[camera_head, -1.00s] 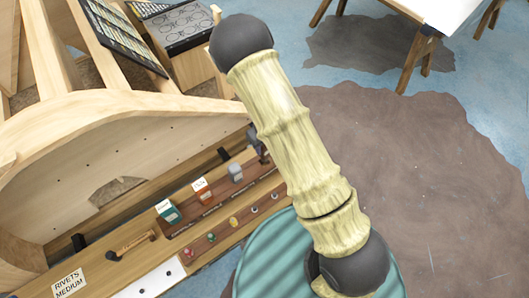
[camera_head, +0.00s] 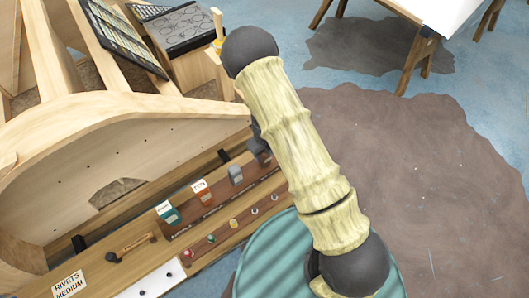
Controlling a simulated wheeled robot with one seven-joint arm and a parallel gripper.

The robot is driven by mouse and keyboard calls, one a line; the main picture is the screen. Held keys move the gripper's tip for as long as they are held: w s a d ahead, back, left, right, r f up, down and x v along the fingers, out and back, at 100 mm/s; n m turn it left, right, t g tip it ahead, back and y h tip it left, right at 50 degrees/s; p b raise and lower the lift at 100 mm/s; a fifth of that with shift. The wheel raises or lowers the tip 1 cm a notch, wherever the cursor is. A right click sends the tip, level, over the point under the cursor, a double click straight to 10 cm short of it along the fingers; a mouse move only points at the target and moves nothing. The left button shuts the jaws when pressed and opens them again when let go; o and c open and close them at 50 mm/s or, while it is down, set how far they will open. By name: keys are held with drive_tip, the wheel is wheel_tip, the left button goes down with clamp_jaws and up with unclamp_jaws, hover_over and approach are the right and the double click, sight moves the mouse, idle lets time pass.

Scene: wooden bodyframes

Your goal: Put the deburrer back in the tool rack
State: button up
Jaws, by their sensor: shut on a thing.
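A long brown tool rack (camera_head: 222,212) lies along the wooden bench at the lower middle, with a green item (camera_head: 168,212), a red item (camera_head: 202,190), a grey item (camera_head: 236,174) and a dark item (camera_head: 261,153) along its back. Small red, green and yellow round pieces and some dark round spots line its front. My pale, ribbed arm with dark joints crosses the middle of the view and covers the area right of the rack. My gripper is not seen; the arm likely hides it. I cannot make out the deburrer.
A hammer-like tool with a wooden handle (camera_head: 137,242) lies on the bench, near a RIVETS MEDIUM label (camera_head: 69,286). A large curved wooden frame (camera_head: 130,120) rises behind the rack. A wooden-legged table (camera_head: 428,45) stands top right. The brown floor patch (camera_head: 430,160) is clear.

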drive_tip(key=shift+f, duration=0.25)
drive_tip(key=o, duration=1.2)
drive_tip(key=shift+r, duration=0.1)
wheel_tip(320, 180, up, 12)
drive_tip(key=shift+r, duration=0.2)
drive_tip(key=shift+s+d+r+n+t, duration=0.45)
drive_tip(key=shift+s+d+r+n, duration=2.1)
drive_tip(key=shift+n, duration=2.3)
drive_tip(key=shift+s+d+r+n+t, duration=0.4)
drive_tip(key=shift+s+d+r+n, duration=1.4)
drive_tip(key=shift+r+n, duration=2.3)
drive_tip(key=shift+s+d+r+n+t, duration=0.45)
drive_tip(key=shift+s+d+r+n, duration=1.8)
drive_tip(key=shift+n, duration=3.4)
